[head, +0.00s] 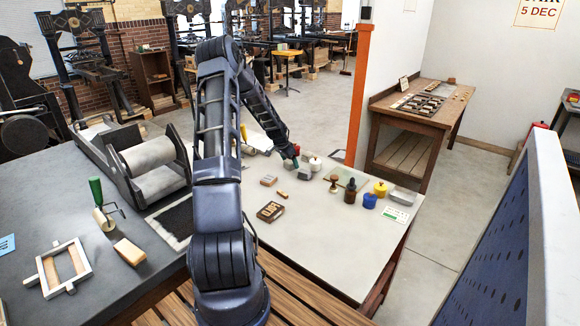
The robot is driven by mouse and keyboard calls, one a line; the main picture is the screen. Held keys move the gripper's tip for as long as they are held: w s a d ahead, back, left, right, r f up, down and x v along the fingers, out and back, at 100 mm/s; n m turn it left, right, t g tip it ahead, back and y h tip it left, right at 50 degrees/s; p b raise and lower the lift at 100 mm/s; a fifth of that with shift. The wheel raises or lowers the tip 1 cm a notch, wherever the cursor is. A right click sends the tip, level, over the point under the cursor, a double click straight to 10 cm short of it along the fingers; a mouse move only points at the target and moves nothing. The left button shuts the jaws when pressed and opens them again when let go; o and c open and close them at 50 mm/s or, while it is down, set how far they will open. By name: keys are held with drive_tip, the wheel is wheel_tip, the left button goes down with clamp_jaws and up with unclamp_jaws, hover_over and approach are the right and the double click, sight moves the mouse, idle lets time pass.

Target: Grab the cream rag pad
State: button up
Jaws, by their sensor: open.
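I cannot tell for certain which item is the cream rag pad. A small pale block (289,165) lies on the light worktop (318,240), just below my gripper (294,161); its colour looks greyish at this size. A tan block (268,181) lies to its left and nearer, and a larger tan block (129,252) lies on the dark left bench. My gripper is open, over the far part of the worktop. Its fingertips are small here, and I cannot tell whether they touch anything.
A dark type block (270,212) lies mid-worktop. A white-lidded jar (315,164), a brown bottle (350,191), blue (370,201) and yellow (380,189) pots and a grey tray (403,195) stand on the right. The worktop's near part is clear.

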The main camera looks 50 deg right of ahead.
drive_tip(key=shift+d+f, duration=0.25)
drive_tip(key=shift+f, duration=0.35)
drive_tip(key=shift+c, duration=0.2)
drive_tip(key=c, duration=1)
